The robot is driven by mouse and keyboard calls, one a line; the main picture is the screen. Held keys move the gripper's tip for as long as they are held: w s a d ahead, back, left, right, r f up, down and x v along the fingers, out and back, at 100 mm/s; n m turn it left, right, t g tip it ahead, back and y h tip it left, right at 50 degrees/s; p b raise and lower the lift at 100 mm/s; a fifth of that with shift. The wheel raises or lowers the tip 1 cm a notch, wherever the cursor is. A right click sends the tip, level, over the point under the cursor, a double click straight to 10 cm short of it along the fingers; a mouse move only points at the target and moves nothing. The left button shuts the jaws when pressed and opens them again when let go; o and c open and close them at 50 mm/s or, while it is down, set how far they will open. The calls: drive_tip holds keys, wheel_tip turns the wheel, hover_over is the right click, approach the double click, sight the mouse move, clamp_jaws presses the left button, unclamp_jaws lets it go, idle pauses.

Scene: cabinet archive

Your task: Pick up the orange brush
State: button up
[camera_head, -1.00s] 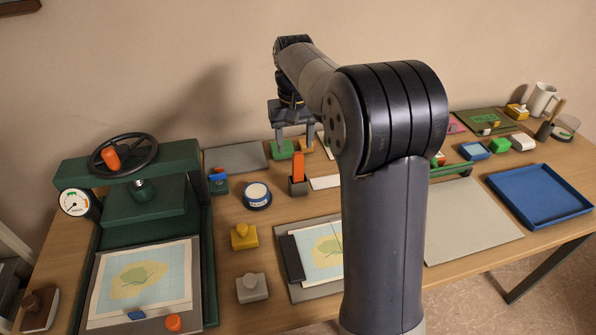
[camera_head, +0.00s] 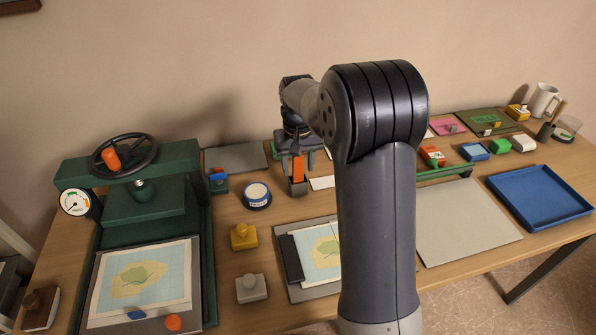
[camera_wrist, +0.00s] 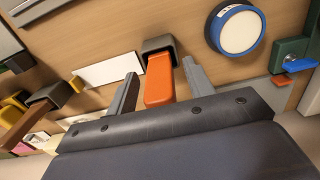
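The orange brush (camera_head: 298,172) stands upright in a small dark grey holder (camera_head: 298,190) near the middle of the table. In the wrist view its orange handle (camera_wrist: 159,82) points toward the camera, with its lower end inside the holder (camera_wrist: 158,47). My gripper (camera_wrist: 160,72) is open, with one finger on each side of the handle and a visible gap on both sides. In the head view my gripper (camera_head: 297,160) is at the handle's height. I cannot tell how deep the fingers reach.
A round blue-rimmed container (camera_head: 257,195) stands just left of the holder. A blue and green item (camera_head: 218,180) and the green press (camera_head: 150,205) are farther left. A white strip (camera_wrist: 108,70) lies flat beside the holder. A blue tray (camera_head: 540,196) is at the far right.

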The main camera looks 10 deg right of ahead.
drive_tip(key=c, duration=1)
wheel_tip(320, 180, up, 10)
drive_tip(key=shift+r, duration=0.1)
